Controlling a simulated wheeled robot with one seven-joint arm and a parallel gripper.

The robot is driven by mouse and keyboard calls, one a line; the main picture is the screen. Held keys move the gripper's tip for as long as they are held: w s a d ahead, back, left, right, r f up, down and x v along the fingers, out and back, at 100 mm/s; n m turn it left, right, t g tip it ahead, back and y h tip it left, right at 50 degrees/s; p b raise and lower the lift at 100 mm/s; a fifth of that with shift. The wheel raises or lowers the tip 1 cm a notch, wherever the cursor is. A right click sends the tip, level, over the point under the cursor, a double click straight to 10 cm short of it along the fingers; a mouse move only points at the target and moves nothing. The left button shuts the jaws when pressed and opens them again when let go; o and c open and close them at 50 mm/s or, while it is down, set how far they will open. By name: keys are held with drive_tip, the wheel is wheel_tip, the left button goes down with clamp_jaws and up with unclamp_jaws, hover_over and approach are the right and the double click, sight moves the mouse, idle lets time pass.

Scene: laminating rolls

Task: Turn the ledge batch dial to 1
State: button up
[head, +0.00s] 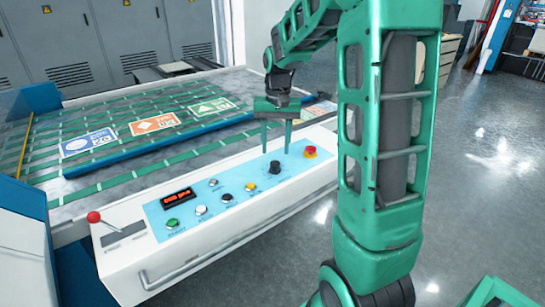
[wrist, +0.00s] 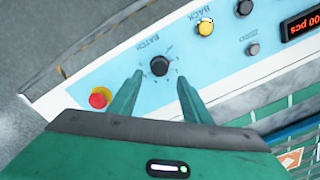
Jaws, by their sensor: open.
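The batch dial (head: 274,167) is a small black knob on the light-blue control panel of the white ledge. In the wrist view the dial (wrist: 160,65) has the word BATCH and tick marks around it; its pointer setting is too small to read. My green gripper (head: 276,150) is open and points down over the dial. In the wrist view the two fingertips of my gripper (wrist: 160,76) stand apart, one on each side of the dial and slightly short of its middle. I see no contact with the knob, and the height gap is hard to judge.
A red emergency button (head: 310,152) sits right of the dial. A yellow button (head: 250,187), other small knobs, a green button (head: 172,224) and a red-digit display (head: 178,197) lie to the left. A red-ball lever (head: 93,217) stands at the ledge's left end. Printed sheets (head: 155,123) lie behind.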

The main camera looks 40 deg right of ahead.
sight(276, 162)
wheel_tip(276, 162, up, 5)
drive_tip(key=shift+r, duration=0.1)
idle(0.7)
drive_tip(key=s+a+f, duration=0.1)
drive_tip(key=s+f, duration=0.1)
drive_tip(key=s, duration=1.2)
drive_tip(key=s+a+f, duration=0.2)
drive_tip(key=s, duration=1.3)
drive_tip(key=shift+f+n, duration=0.15)
drive_tip(key=shift+n, duration=0.15)
drive_tip(key=shift+w, duration=0.1)
drive_tip(key=shift+w+f, duration=0.25)
drive_tip(key=shift+w, duration=0.35)
